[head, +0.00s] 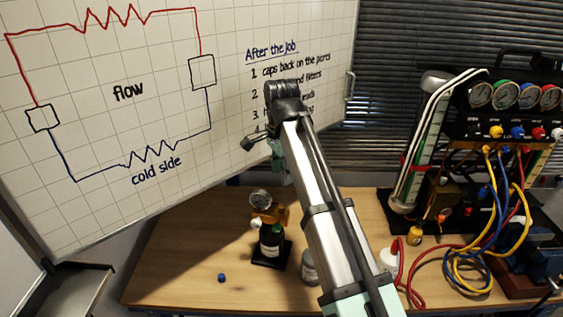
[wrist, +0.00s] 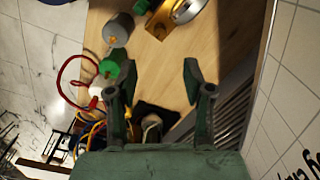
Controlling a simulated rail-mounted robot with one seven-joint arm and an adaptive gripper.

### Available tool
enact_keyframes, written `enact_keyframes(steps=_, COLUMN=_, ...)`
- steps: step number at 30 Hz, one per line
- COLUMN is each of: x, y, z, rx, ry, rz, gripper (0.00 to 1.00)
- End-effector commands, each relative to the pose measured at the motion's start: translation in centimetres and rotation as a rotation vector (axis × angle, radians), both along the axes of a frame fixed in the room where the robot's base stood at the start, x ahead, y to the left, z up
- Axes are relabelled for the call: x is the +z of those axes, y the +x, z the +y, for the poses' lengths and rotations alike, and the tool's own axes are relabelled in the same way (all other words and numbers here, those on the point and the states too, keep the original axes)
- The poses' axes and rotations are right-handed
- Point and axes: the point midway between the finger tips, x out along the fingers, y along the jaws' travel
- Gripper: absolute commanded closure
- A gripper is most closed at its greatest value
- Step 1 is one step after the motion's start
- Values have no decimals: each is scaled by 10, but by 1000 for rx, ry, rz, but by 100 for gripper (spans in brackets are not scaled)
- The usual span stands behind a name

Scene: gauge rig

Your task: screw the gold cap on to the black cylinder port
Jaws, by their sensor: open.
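The black cylinder (head: 271,241) stands upright on a dark base on the table, with a pale label and a green spot near its top. A gold fitting with a round gauge (head: 261,199) is at its top or just behind it; I cannot tell which. The gold fitting (wrist: 176,30) also shows at the top of the wrist view. A small gold-yellow object (head: 415,236) stands near the hoses; I cannot tell whether it is the gold cap. My gripper (head: 262,145) is raised above the table. Its fingers (wrist: 162,75) are apart with nothing held.
A blue cap (head: 221,278) lies at the table's front left. Red, blue and yellow hoses (head: 474,270) crowd the right side. The whiteboard (head: 110,180) stands behind at left.

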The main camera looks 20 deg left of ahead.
Motion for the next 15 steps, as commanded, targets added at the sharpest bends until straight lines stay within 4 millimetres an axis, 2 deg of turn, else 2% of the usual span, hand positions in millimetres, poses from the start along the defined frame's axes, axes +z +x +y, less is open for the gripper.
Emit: enact_keyframes(steps=15, x=-90, y=-2, z=-1, rx=1, ry=-1, rz=1, gripper=49)
